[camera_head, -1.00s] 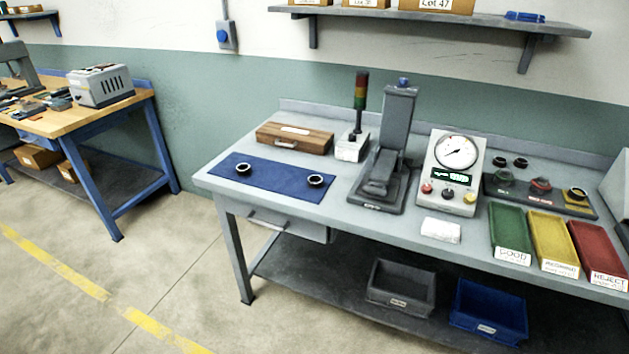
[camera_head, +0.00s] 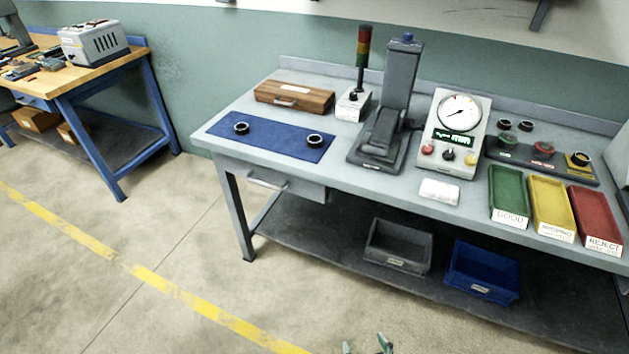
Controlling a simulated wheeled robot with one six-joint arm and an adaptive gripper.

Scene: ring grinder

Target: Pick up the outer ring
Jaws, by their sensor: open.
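Two dark rings lie apart on the blue mat (camera_head: 277,143) at the left of the grey workbench: a left ring (camera_head: 241,128) and a right ring (camera_head: 314,140). I cannot tell which of them is the outer ring. More dark rings (camera_head: 515,125) stand at the right of the bench, behind and on a dark holder. My gripper (camera_head: 367,346) shows only as greenish fingertips at the bottom edge, apart from each other, with nothing seen between them. It is in front of the bench, far from the rings.
Behind the mat is a wooden case (camera_head: 294,97). Right of the mat stand a press (camera_head: 390,105) and a dial gauge box (camera_head: 452,135). Green (camera_head: 508,193), yellow and red trays are at the right. Bins (camera_head: 398,245) sit on the lower shelf. The floor in front is clear.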

